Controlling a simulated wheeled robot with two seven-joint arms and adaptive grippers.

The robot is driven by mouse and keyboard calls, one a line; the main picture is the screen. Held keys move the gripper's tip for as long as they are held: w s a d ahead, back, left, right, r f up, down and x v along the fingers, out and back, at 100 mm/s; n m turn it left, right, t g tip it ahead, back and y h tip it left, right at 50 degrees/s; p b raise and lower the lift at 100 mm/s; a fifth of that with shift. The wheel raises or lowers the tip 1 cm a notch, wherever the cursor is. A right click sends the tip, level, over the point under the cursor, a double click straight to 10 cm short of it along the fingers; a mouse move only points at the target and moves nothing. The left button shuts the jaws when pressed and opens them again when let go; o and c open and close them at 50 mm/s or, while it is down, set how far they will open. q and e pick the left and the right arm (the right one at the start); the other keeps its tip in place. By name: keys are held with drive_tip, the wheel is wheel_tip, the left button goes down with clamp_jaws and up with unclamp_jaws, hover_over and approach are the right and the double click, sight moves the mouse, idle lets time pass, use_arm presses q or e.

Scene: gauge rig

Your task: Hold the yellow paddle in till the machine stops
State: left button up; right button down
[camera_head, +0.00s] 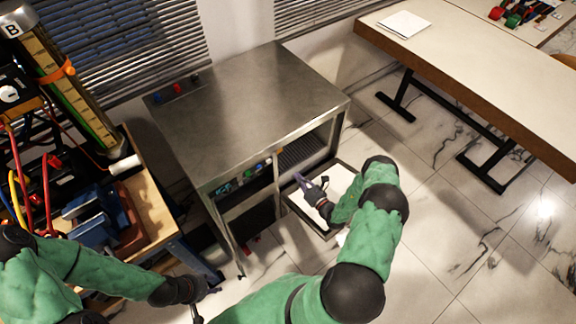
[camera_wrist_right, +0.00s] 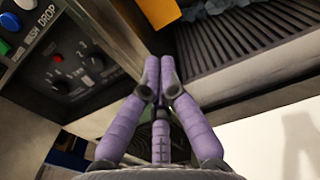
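The machine is a steel-topped cabinet (camera_head: 255,85) in the middle of the head view. An orange-yellow piece (camera_wrist_right: 159,11), which looks like the paddle, shows at the top of the right wrist view, just past my fingertips. I cannot tell whether they touch it or whether it is pressed in. The paddle cannot be made out in the head view. My right gripper (camera_head: 304,184) is at the cabinet's open front; in the right wrist view its lavender fingers (camera_wrist_right: 160,72) are closed together with nothing seen between them. My left gripper (camera_head: 203,289) is low at the cabinet's left, its fingers unclear.
A control panel (camera_wrist_right: 68,60) with knobs and buttons is left of my right fingers. A ribbed black belt (camera_wrist_right: 240,45) is at right. A cluttered wooden bench (camera_head: 150,215) stands left, a long table (camera_head: 480,80) at right.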

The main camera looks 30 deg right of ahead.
use_arm(q)
wheel_tip(320, 180, down, 3)
drive_tip(key=b, duration=0.3)
use_arm(e)
drive_tip(key=w+a, duration=0.1)
drive_tip(key=w, duration=1.2)
drive_tip(key=shift+w, duration=0.2)
drive_tip(key=shift+a, duration=0.1)
use_arm(q)
drive_tip(key=shift+f, duration=0.1)
